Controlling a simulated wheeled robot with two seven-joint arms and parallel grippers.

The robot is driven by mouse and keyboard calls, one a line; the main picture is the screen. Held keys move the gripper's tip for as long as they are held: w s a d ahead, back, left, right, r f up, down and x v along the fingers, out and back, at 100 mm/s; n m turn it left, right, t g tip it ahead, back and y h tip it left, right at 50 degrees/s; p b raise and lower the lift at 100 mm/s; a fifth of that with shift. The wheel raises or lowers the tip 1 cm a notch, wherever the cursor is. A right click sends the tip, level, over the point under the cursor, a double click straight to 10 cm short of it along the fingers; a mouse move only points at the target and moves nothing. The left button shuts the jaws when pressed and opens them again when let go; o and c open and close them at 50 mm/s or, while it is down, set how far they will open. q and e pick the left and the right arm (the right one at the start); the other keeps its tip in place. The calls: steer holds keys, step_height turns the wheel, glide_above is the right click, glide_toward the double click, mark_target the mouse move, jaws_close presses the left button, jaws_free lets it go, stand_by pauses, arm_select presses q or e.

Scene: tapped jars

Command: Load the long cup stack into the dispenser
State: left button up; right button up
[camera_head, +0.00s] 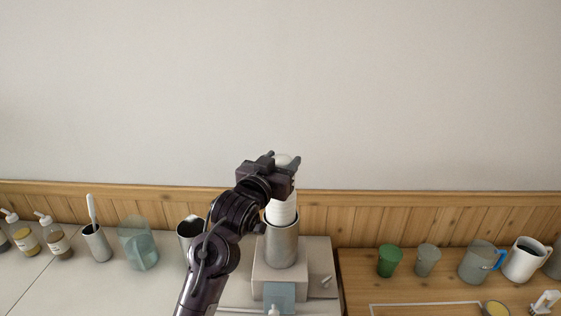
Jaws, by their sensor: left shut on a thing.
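My left gripper (286,161) is shut on the white cup stack (281,213) near its top end. The stack stands upright, and its lower end is inside the mouth of the metal cylinder dispenser (281,248). How deep it reaches inside is hidden by the cylinder wall. The dispenser sits on a pale block on the counter. My left arm comes up from below and covers part of the area left of the dispenser. My right gripper is not in view.
Left on the counter are a clear bluish jug (138,245), a metal cup holding a white utensil (96,244) and pump bottles (53,238). Another metal container (190,230) stands beside my arm. Right are a green cup (389,260), a grey cup (427,260), a grey pitcher (476,262) and a white jug (523,262).

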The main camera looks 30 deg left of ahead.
arm_select(q)
steer(key=shift+f, duration=0.3)
stand_by(0.5)
steer(key=shift+f+b, duration=0.7)
steer(key=shift+f, duration=0.1)
stand_by(0.7)
steer(key=o, duration=1.5)
steer(key=shift+s, duration=0.1)
steer(key=shift+s+d, duration=0.15)
steer(key=shift+s, duration=1.85)
steer(key=shift+s+d, duration=0.1)
steer(key=shift+s, duration=1.85)
